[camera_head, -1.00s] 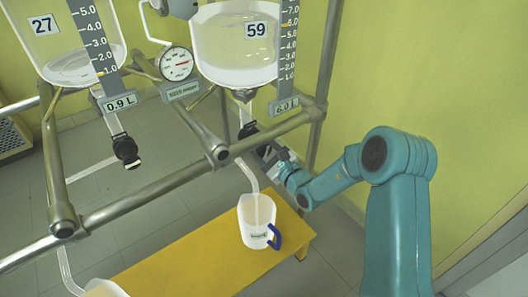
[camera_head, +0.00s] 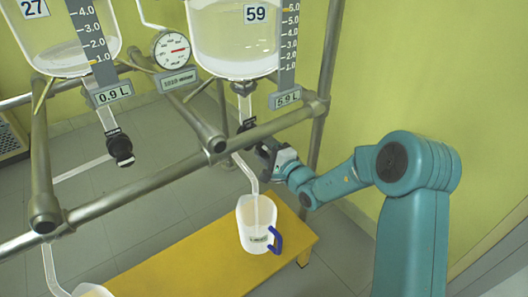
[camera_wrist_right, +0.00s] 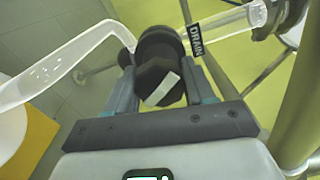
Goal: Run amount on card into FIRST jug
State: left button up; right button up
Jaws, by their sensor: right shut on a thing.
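My right gripper (camera_head: 262,150) is shut on the black drain valve knob (camera_wrist_right: 158,72) below that reactor. A "DRAIN" tag (camera_wrist_right: 196,38) is beside the knob. A clear bent spout (camera_wrist_right: 60,75) runs from the valve down into a white jug (camera_head: 255,222) with a blue handle. That jug stands on a yellow bench (camera_head: 185,270); its small label is too small to read. My left gripper is out of view.
Reactor 27 (camera_head: 60,45) is at left with a 0.9 L display (camera_head: 112,92) and its own black valve (camera_head: 119,148). A second white jug (camera_head: 92,290) is cut off at the lower left. Metal rails (camera_head: 130,198) cross in front, and a dial gauge (camera_head: 171,50) sits between the reactors.

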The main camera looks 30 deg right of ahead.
jog(key=shift+f+n+b, duration=0.1)
jog(key=shift+n+b, duration=0.55)
jog(key=shift+n, duration=0.35)
jog(key=o, duration=1)
